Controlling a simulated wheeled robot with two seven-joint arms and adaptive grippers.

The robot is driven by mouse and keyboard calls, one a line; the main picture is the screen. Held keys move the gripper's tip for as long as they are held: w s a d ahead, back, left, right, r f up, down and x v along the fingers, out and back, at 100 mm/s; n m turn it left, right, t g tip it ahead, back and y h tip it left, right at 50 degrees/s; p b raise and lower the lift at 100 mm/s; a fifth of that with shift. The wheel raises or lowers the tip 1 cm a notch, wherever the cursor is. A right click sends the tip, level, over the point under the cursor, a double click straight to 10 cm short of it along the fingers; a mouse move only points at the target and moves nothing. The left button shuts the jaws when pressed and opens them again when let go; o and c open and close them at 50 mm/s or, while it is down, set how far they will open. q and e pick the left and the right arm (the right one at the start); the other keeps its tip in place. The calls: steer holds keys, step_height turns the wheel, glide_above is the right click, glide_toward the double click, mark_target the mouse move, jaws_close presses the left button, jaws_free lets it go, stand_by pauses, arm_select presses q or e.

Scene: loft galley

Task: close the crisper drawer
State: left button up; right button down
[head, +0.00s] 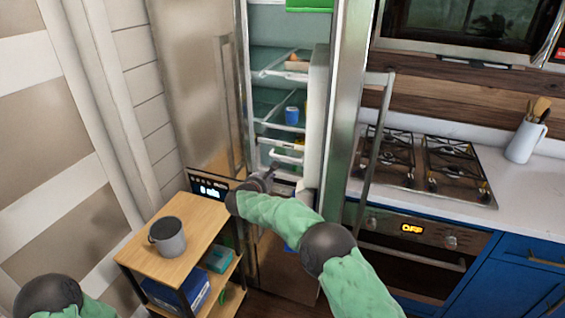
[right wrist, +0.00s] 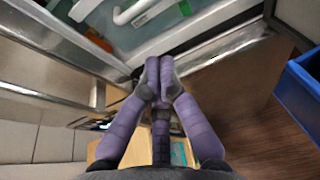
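The open fridge (head: 322,110) stands in the middle of the head view. The crisper drawer (head: 287,158), with a pale front and white handle, is low inside it. My right gripper (head: 264,178) is just below and left of that drawer. In the right wrist view, the purple fingers of my right gripper (right wrist: 160,66) meet at their tips with nothing visible between them. A white handle (right wrist: 134,12) shows beyond the tips. I cannot tell whether the fingers touch the drawer, or how far out it is. My left gripper is out of view.
The fridge door handle (head: 374,150) sticks out on the right. A blue bin (right wrist: 298,90) is at the right of the wrist view, with bare floor beside it.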

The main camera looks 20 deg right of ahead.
steer(key=b, duration=0.1)
glide_toward(286, 161)
steer(key=f+x, duration=0.1)
steer(key=x, duration=0.3)
steer(key=shift+w+d+r+b, duration=0.15)
steer(key=shift+w+d, duration=0.15)
steer(key=shift+w, duration=0.25)
steer(key=shift+w+d+r+b, duration=0.15)
steer(key=shift+w+d, duration=0.15)
steer(key=shift+w, duration=0.2)
steer(key=shift+f, duration=0.1)
steer(key=shift+d, duration=0.1)
